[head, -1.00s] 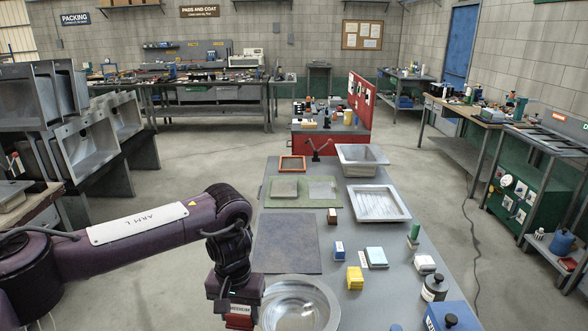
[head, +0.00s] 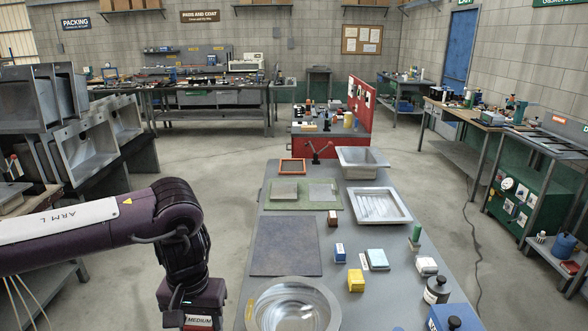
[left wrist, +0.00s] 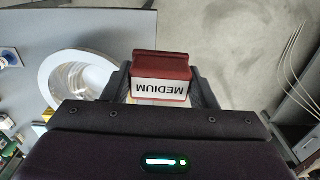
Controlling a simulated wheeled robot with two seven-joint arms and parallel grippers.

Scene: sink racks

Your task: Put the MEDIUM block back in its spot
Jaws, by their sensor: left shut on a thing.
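My left gripper (left wrist: 160,84) is shut on the MEDIUM block (left wrist: 160,90), a dark red block with a white label. In the left wrist view the block sits between the two dark fingers, its label upside down. The block is held left of the table (head: 262,205), over the floor. My right gripper is not in view. I cannot tell which place is the block's spot.
A round metal bowl (head: 262,300) stands at the table's near left edge, right of the gripper. A dark mat (head: 286,246) lies behind it. A blue-and-white block (head: 340,252), a yellow block (head: 355,281) and a brown block (head: 332,218) stand mid-table. Open floor lies left of the table.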

